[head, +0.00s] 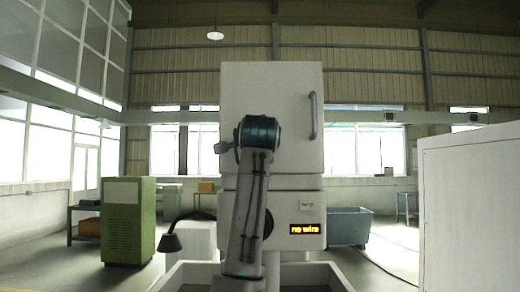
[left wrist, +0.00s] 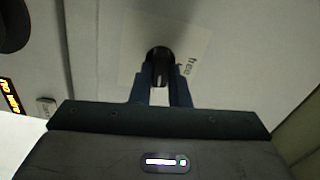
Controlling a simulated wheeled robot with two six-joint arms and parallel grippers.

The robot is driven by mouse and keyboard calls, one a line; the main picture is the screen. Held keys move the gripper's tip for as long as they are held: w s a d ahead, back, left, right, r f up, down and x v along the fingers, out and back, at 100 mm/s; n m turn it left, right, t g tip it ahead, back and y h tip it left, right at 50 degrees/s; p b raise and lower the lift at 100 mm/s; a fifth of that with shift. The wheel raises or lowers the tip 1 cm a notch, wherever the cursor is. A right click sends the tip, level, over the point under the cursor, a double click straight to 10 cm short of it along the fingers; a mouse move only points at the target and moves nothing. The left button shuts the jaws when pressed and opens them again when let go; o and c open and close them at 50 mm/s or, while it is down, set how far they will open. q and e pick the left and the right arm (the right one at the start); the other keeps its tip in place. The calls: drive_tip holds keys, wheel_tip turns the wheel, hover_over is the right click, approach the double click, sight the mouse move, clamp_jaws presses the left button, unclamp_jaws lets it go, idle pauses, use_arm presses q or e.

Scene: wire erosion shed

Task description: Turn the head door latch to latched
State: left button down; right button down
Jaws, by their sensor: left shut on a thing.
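The head door latch (left wrist: 160,56) shows in the left wrist view as a small dark knob on a pale plate (left wrist: 134,40) on the light machine face. The word "free" is printed beside its right side, turned sideways. My left gripper (left wrist: 160,88) is shut on the latch, with a blue finger on either side of it. The latch's exact pointing direction is hard to tell. In the head view my left arm stands in front of the machine and hides the latch. My right gripper is in neither view.
The machine's tall door (head: 285,95) has a vertical handle (head: 313,115) and looks closed. Below it, an orange display (head: 305,229) reads "no wire". A grey tank rim (head: 330,268) lies below. A green cabinet (head: 128,220) stands left; a pale cabinet (head: 470,210) stands close at right.

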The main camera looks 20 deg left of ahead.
use_arm(q)
drive_tip(key=shift+f+m+b, duration=0.15)
drive_tip(key=shift+m+b, duration=0.15)
drive_tip(key=shift+m, duration=0.6)
drive_tip(key=c, duration=1.4)
unclamp_jaws()
drive_tip(key=b+v, duration=0.5)
drive_tip(key=v, duration=0.6)
drive_tip(key=shift+w, duration=0.1)
